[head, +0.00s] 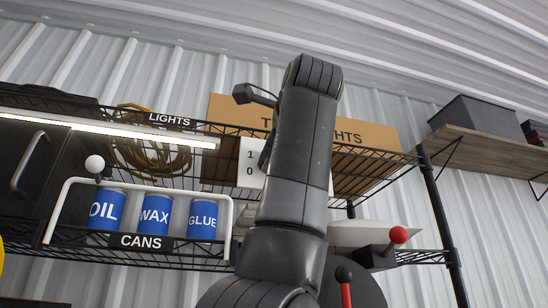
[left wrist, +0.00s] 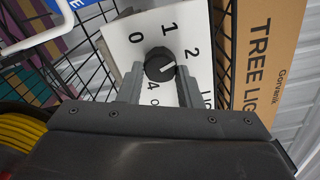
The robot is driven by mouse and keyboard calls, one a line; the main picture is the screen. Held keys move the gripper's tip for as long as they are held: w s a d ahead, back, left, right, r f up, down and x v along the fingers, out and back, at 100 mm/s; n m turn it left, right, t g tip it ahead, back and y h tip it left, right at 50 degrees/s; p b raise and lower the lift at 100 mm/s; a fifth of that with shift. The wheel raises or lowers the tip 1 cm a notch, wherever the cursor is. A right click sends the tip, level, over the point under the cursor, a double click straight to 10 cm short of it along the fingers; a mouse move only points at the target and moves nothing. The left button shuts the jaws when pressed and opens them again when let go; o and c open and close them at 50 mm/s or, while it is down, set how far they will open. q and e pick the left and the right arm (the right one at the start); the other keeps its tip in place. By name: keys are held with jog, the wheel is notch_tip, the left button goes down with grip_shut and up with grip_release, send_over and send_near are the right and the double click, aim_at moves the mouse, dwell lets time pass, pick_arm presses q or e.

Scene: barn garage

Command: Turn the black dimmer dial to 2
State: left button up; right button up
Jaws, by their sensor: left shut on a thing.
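The black dimmer dial (left wrist: 160,64) sits on a white plate (left wrist: 125,31) with printed numbers around it. Its white pointer mark points right in the left wrist view, near or just below the 2; the exact setting is hard to read. My left gripper (left wrist: 160,76) has a finger on either side of the dial and is shut on it. In the head view the white plate (head: 248,176) shows only its 1 and 0. My left arm covers the rest, the dial and most of the gripper. My right gripper is in neither view.
The cardboard tree lights box (head: 365,134) stands close behind the plate. Wire shelving surrounds it. Blue cans (head: 155,215) stand on the lower shelf behind a white bar handle (head: 145,186). A red-knobbed lever (head: 398,235) is at right.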

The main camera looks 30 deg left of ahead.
pick_arm(q)
jog(key=shift+m+b, duration=0.3)
jog(key=shift+m, duration=1.4)
jog(key=o, duration=1)
jog(key=b+v, duration=0.1)
jog(key=v, duration=1.6)
jog(key=shift+s+d, duration=0.1)
jog(key=shift+d, duration=0.1)
